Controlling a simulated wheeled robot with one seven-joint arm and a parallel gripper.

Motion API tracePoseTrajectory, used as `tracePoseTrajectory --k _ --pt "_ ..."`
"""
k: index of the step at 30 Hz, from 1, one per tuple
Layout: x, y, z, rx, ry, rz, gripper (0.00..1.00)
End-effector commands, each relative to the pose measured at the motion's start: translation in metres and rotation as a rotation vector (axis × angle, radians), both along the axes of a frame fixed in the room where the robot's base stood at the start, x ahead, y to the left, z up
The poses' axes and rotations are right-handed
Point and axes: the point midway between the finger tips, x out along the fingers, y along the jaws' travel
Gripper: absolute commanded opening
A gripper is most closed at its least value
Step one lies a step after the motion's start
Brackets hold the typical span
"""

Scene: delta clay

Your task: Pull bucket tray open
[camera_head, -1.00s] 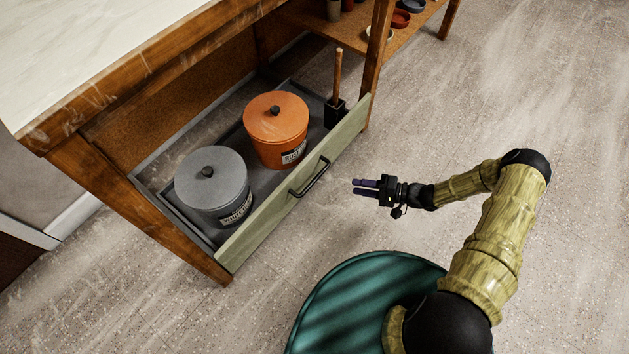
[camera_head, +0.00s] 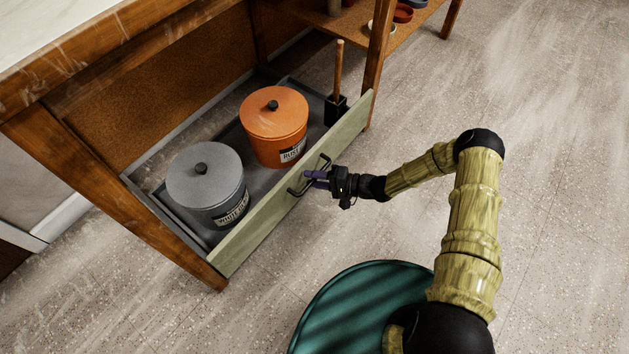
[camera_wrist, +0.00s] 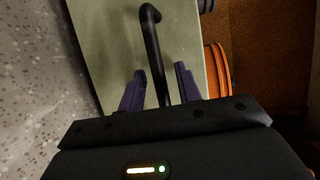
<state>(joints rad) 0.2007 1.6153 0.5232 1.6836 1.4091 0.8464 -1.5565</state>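The bucket tray (camera_head: 243,243) is a low drawer with a pale green front panel under the workbench. Its front stands about level with the bench legs. A dark bar handle (camera_head: 293,191) is fixed to the panel. It also shows in the wrist view (camera_wrist: 152,40). A grey lidded bucket (camera_head: 206,182) and an orange lidded bucket (camera_head: 273,128) stand in the tray. My gripper (camera_head: 312,178) is at the handle. In the wrist view its purple fingers (camera_wrist: 160,82) are apart, with the handle bar between them and gaps on both sides.
A black holder (camera_head: 336,110) with a wooden-handled tool stands at the tray's far end. Wooden bench legs (camera_head: 180,240) flank the tray. A shelf (camera_head: 405,35) with small dishes is at the back. The floor (camera_head: 560,180) on the right is clear.

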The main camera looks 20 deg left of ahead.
Motion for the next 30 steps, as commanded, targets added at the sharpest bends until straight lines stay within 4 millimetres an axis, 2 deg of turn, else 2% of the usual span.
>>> tracePoseTrajectory --k 7,8,12,13,23,30 --pt "0.0 0.001 0.0 0.0 0.0 -0.001 0.34" --pt "0.0 0.001 0.0 0.0 0.0 -0.001 0.3" --pt "0.0 0.0 0.0 0.0 0.0 -0.001 0.02" --pt "0.0 0.0 0.0 0.0 0.0 -0.001 0.0" --pt "-0.001 -0.002 0.0 0.0 0.001 -0.001 0.0" --pt "-0.007 -0.017 0.002 -0.002 0.004 -0.003 0.0"
